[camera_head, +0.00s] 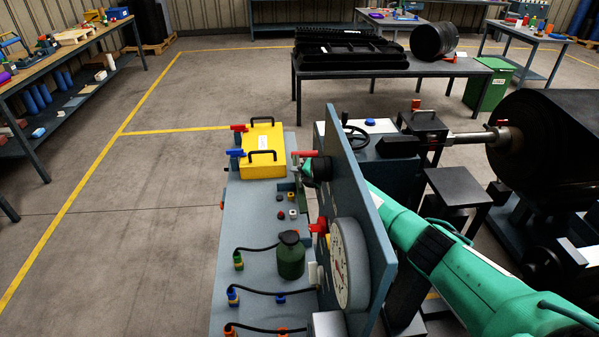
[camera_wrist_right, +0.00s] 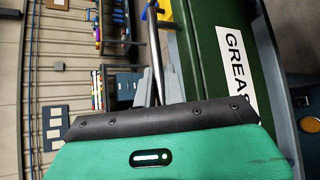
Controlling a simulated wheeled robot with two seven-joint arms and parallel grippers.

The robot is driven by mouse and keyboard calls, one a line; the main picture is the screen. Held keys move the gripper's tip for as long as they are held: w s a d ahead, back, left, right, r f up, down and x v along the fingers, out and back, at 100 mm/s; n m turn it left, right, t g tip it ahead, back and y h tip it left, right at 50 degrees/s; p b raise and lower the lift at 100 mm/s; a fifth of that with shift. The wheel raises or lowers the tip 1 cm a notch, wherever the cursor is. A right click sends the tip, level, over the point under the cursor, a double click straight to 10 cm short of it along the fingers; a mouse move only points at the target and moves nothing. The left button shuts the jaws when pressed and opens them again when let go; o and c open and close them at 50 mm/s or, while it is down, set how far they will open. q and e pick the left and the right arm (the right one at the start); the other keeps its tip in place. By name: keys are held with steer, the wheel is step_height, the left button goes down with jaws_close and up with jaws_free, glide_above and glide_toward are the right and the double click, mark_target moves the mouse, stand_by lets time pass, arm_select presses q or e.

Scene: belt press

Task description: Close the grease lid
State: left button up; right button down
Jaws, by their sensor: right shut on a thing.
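A dark green surface with a white label reading "GREAS" (camera_wrist_right: 215,60) runs along the right of the right wrist view. It appears to be the grease box or its lid, but I cannot tell how far the lid is open. My right gripper (camera_head: 299,164) reaches past the upright panel to the far end of the bench. In the right wrist view my right gripper (camera_wrist_right: 150,90) is shut on a slim grey metal bar (camera_wrist_right: 160,40) beside the green surface. The bar's attachment is hidden. My left gripper is not in view.
The upright panel (camera_head: 348,190) with a round gauge (camera_head: 345,262) stands close beside my right arm. A yellow box (camera_head: 263,150) with black handles sits on the bench. A green bottle (camera_head: 291,258) stands nearer. The floor at left is clear.

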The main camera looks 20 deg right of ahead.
steer(key=c, duration=1.8)
jaws_free()
steer(key=shift+o, duration=0.2)
steer(key=shift+s+d+r+p, duration=0.3)
steer(key=shift+s+r+p, duration=0.05)
steer(key=shift+s+p, duration=0.1)
steer(key=p+v, duration=0.4)
steer(key=v, duration=0.8)
steer(key=shift+s, duration=0.3)
